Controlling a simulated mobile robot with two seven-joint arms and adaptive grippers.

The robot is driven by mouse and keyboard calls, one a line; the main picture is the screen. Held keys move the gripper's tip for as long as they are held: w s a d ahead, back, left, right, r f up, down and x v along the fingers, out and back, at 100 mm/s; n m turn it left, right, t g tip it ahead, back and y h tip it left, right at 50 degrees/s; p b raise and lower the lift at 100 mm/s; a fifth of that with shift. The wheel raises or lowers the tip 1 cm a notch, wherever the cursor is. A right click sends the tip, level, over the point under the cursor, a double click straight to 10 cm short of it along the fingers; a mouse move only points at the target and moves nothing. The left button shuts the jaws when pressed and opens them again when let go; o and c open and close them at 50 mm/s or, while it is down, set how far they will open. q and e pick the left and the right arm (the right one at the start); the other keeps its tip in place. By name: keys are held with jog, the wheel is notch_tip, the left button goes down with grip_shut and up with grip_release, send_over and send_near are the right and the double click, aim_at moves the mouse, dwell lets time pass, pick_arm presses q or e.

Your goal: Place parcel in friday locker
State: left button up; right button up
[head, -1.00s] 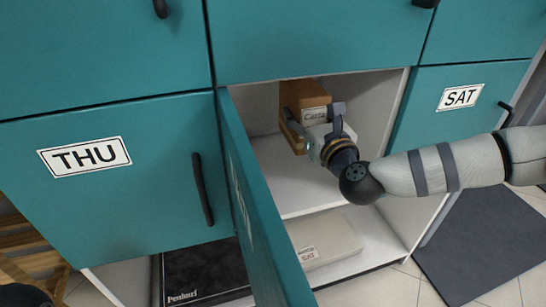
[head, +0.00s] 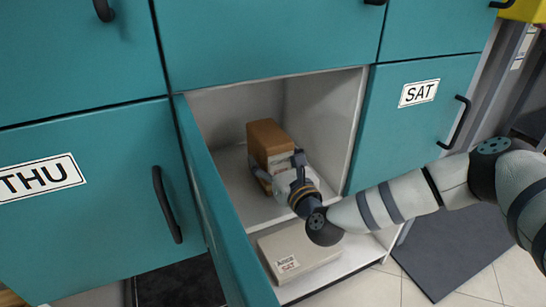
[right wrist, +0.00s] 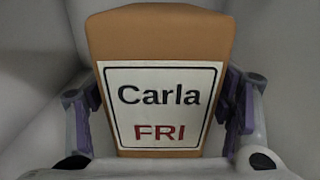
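The parcel (head: 268,137) is a brown box with a white label. In the right wrist view its label reads Carla FRI (right wrist: 160,108). It is upright inside the open locker (head: 235,205) between the THU and SAT doors, over the shelf; its base is hidden, so I cannot tell whether it touches the shelf. My right gripper (head: 280,172) reaches in from the right, with a finger against each side of the parcel. The locker's teal door (head: 222,215) stands open on the left, its lettering not readable here. My left gripper is not in view.
The closed THU door (head: 85,200) is on the left and the closed SAT door (head: 415,130) on the right. A dark mat (head: 450,255) lies on the tiled floor.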

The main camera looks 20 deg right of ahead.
jog(key=shift+r, duration=0.35)
jog(key=s+p, duration=0.1)
jog(key=s, duration=1.1)
jog(key=shift+d+f, duration=0.15)
jog(key=shift+d, duration=0.05)
jog(key=shift+p, duration=0.3)
